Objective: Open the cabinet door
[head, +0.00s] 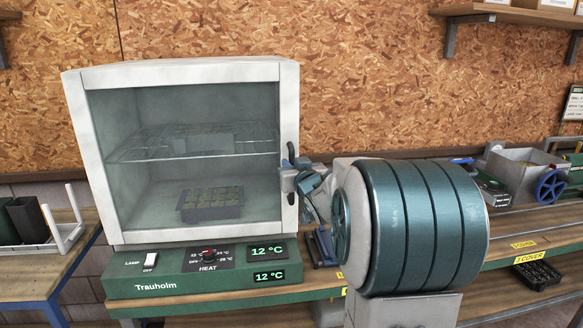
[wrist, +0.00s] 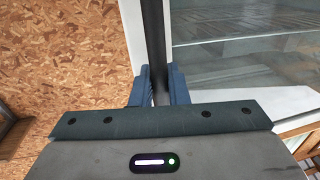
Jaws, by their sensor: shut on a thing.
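The cabinet (head: 178,68) is a white-framed box with a large glass door (head: 130,110) on a green base. Its door looks closed, flush with the frame. A dark upright handle (head: 291,152) is on the door's right edge. My gripper (head: 290,176) is at that handle, and its blue fingers stand either side of the bar in the wrist view (wrist: 158,88). It is shut on the handle. The handle bar (wrist: 154,40) runs upward between the fingers in the wrist view. Part of the handle is hidden by my gripper.
Inside the cabinet are a wire shelf (head: 130,151) and a dark tray (head: 212,214). The bench (head: 520,246) continues right with a grey bin (head: 520,172). A white rack (head: 75,207) stands left.

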